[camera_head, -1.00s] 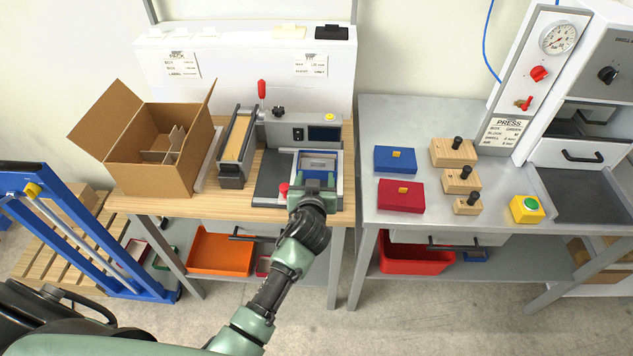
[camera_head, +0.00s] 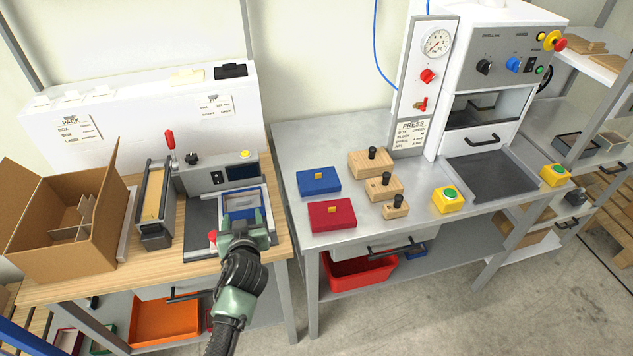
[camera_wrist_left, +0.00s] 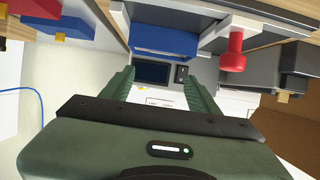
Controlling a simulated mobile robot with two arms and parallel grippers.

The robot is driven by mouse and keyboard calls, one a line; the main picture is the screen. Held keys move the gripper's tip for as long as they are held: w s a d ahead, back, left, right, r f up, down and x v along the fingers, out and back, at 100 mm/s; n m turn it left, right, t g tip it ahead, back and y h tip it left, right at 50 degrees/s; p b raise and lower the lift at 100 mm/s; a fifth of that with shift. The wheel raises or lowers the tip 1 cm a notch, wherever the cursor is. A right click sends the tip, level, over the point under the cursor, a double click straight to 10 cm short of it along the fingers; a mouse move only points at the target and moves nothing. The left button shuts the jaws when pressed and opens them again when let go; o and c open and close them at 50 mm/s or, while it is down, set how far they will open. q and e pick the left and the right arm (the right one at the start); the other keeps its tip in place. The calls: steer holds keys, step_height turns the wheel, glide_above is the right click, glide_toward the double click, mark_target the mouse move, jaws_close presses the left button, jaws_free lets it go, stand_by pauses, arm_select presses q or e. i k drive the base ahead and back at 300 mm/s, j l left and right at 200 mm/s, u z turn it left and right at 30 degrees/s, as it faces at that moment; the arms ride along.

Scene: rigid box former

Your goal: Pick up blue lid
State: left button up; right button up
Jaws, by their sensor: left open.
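The blue lid (camera_head: 319,181) is a flat blue block with a small tan tab on top. It lies on the left part of the grey metal table, behind a similar red lid (camera_head: 332,214). The blue lid also shows at the upper left of the left wrist view (camera_wrist_left: 62,28). My left gripper (camera_head: 243,232) is open, in front of the machine on the wooden bench, left of the blue lid and apart from it. Nothing sits between its fingers in the left wrist view (camera_wrist_left: 160,82). My right gripper is not in view.
A blue-edged box (camera_head: 241,204) sits in the machine just beyond my left gripper, beside a red knob (camera_head: 213,237). Wooden blocks with black knobs (camera_head: 384,187) stand right of the lids, near a yellow button box (camera_head: 449,199). A cardboard box (camera_head: 68,225) is at left.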

mark_target(326, 180)
steer(key=i+l+z, duration=0.55)
steer(key=i, duration=0.4)
